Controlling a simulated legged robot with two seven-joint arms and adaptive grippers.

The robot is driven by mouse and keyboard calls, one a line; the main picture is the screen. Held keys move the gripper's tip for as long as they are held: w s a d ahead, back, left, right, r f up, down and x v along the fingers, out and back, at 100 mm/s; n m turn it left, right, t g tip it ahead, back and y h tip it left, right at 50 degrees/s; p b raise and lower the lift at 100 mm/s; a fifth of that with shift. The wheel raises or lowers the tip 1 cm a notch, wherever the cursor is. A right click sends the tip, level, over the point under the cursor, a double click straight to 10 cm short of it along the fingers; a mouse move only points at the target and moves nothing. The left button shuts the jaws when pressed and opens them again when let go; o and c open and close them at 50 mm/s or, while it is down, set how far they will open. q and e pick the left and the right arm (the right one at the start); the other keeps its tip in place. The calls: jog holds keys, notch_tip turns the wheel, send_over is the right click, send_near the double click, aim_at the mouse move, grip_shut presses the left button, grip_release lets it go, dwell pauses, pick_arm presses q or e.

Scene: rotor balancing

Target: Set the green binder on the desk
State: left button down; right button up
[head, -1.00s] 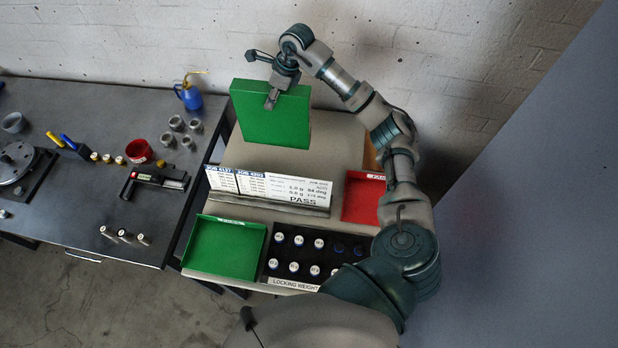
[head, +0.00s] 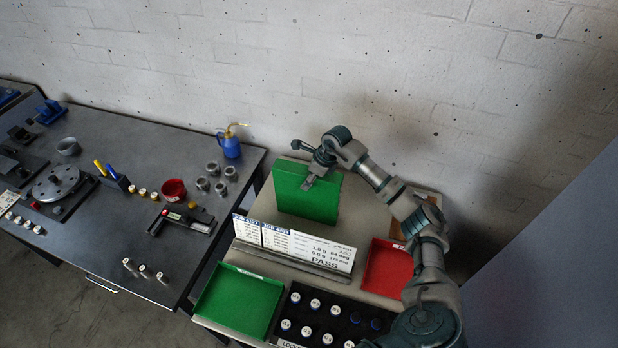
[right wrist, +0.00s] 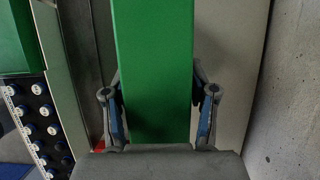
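The green binder (head: 305,201) is upright in the head view, above or on the back of the light-topped desk (head: 357,212), behind the row of white cards. I cannot tell whether its lower edge touches the desk. My right gripper (head: 309,182) is at the binder's top edge, with its fingers on either side of it. In the right wrist view the binder's green spine (right wrist: 153,70) lies between the two fingers (right wrist: 160,112), which look closed against it. My left gripper is out of view.
White cards (head: 290,243) on a rack stand in front of the binder. A green tray (head: 238,300), a red tray (head: 387,268) and a black block of weights (head: 325,318) fill the front. A dark workbench (head: 120,220) with tools is at left; a wall is behind.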

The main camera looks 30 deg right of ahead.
jog(key=shift+o, duration=0.8)
jog(key=shift+d, duration=0.15)
jog(key=v, duration=0.2)
jog(key=a+v, duration=0.1)
jog(key=v, duration=0.2)
jog(key=shift+a+r+b, duration=0.15)
jog(key=shift+a+b, duration=0.05)
jog(key=shift+b, duration=0.15)
jog(key=v, duration=0.3)
jog(key=d+v, duration=0.1)
jog(key=v, duration=0.2)
jog(key=shift+d+b, duration=0.15)
jog(key=shift+b, duration=0.15)
jog(key=shift+s+r, duration=0.1)
jog(key=shift+r, duration=0.3)
jog(key=shift+a+r, duration=0.15)
jog(key=shift+a, duration=0.3)
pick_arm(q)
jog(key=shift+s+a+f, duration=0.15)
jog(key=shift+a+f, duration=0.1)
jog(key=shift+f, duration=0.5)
